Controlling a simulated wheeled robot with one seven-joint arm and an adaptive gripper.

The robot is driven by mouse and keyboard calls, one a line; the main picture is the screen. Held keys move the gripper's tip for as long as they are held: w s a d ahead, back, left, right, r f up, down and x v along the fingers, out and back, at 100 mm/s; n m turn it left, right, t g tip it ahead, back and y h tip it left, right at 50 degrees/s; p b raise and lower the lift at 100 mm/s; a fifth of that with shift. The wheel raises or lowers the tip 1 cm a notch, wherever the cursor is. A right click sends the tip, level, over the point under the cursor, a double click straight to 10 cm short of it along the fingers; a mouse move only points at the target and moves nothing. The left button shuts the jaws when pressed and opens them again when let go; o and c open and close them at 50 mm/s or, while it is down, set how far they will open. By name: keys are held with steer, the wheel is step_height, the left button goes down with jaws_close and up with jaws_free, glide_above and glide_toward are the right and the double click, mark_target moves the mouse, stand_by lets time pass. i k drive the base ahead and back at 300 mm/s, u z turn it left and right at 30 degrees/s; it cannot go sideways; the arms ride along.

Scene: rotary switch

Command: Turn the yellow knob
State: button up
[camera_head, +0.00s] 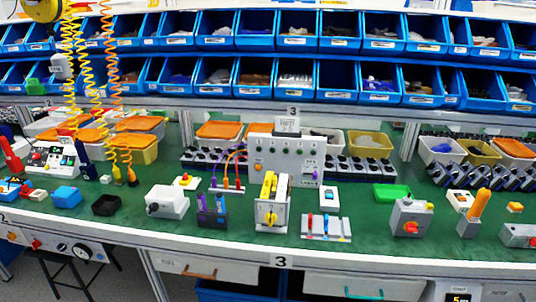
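A yellow-orange handle (479,204) rises tilted from a grey base farther right. A device with tall yellow parts (267,187) stands upright near the middle. My gripper is not in view.
The green bench top (355,222) has a bare patch right of centre. A white box with a dark knob (166,203), a low rack (325,228) and a green tray (392,192) stand on it. Coiled yellow cords (91,80) hang at left. Blue bins (337,77) line shelves behind.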

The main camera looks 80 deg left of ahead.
mark_target(270, 217)
steer(key=u, duration=1.75)
steer(key=k, duration=0.35)
steer(key=u, duration=0.3)
